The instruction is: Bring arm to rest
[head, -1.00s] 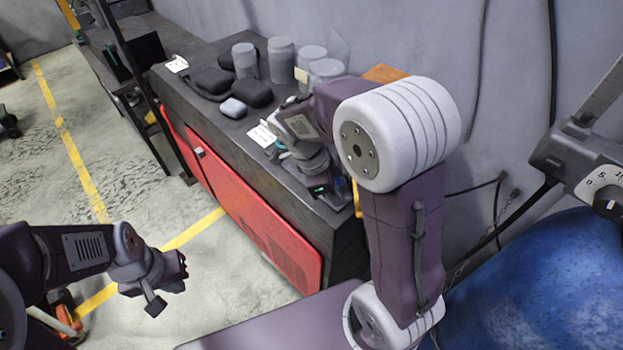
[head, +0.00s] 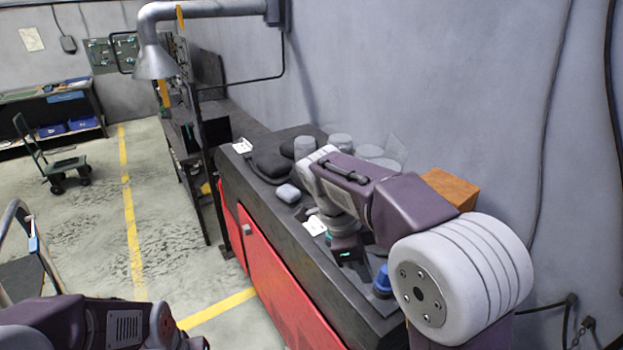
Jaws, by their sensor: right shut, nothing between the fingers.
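My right arm reaches in from the lower right over the dark bench (head: 265,225). My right gripper (head: 349,258) points down near the bench's front edge. It is shut and empty; its fingertips are mostly hidden by its own housing. My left arm lies low at the bottom left, over the floor. Only a small end part of my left gripper (head: 196,342) shows at the bottom edge, and its fingers are cut off.
Grey cylinders (head: 305,147), a black rounded case (head: 272,164), a small pale block (head: 288,193) and a white card (head: 315,226) are on the bench. A blue-topped item (head: 383,280) stands right of my gripper. An orange-brown box (head: 450,188) is behind my arm.

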